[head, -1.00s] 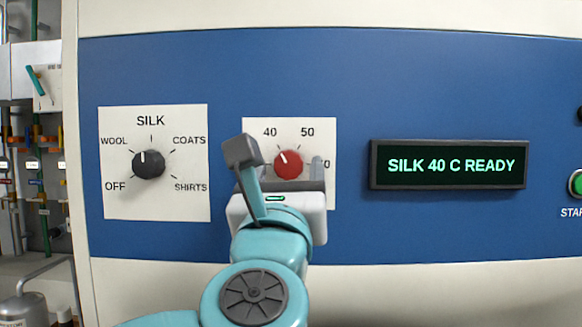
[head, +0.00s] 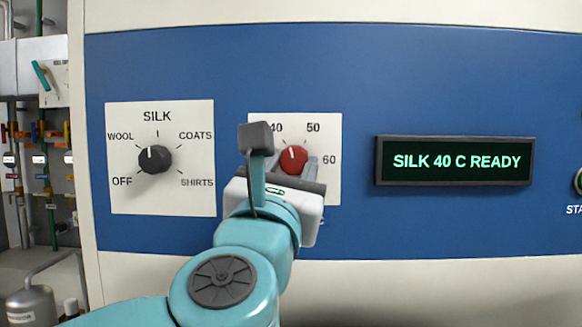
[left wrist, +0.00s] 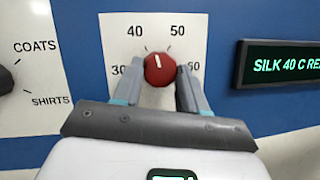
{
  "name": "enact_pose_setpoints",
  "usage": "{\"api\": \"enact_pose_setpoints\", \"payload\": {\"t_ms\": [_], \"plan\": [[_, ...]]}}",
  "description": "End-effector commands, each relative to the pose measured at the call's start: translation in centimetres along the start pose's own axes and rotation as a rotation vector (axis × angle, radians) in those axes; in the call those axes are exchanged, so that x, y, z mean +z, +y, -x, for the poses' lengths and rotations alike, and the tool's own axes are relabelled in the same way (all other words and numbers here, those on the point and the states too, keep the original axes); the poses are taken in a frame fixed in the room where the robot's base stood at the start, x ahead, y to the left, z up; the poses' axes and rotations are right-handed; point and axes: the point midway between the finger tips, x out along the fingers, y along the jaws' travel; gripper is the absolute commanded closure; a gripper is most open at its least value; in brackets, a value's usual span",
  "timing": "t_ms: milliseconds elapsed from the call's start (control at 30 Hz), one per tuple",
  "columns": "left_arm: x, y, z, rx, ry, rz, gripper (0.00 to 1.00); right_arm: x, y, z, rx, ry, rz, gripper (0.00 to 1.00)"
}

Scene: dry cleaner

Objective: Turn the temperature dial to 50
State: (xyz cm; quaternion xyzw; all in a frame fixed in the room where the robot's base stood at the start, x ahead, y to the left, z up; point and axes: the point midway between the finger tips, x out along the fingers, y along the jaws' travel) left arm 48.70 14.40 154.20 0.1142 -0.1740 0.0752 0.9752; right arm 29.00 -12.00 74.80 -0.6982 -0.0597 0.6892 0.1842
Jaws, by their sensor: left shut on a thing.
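The red temperature dial (head: 294,160) sits on a white plate (head: 331,190) on the blue panel. It also shows in the left wrist view (left wrist: 159,70). Its white mark points up, between 40 and 50. My left gripper (left wrist: 161,82) is shut on the dial, one finger on each side. In the head view my left gripper (head: 292,170) hides the dial's lower left and the 30 label. The display (head: 455,161) to the right reads "SILK 40 C READY". My right gripper is not in view.
A black fabric dial (head: 155,159) on a white plate to the left points near SILK. Pipes and a metal tank (head: 34,305) stand at far left. The panel between dial and display is clear.

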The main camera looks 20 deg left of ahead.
Motion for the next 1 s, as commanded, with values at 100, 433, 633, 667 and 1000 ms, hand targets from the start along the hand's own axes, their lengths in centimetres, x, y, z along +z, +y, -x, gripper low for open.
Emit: {"api": "enact_pose_setpoints", "payload": {"t_ms": [100,433,633,667,1000], "plan": [[0.4,0.3,-0.1,-0.04,0.009,-0.099,0.89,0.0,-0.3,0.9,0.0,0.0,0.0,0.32],[0.8,0.6,-0.3,-0.156,0.038,-0.385,0.88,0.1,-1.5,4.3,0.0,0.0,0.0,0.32],[0.8,0.7,-0.3,-0.216,0.052,-0.53,0.88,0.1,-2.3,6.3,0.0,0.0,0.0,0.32],[0.8,0.7,-0.3,-0.224,0.054,-0.55,0.88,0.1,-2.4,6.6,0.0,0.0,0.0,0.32],[0.6,0.7,-0.2,-0.283,0.067,-0.698,0.89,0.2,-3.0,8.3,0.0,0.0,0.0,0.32]]}}
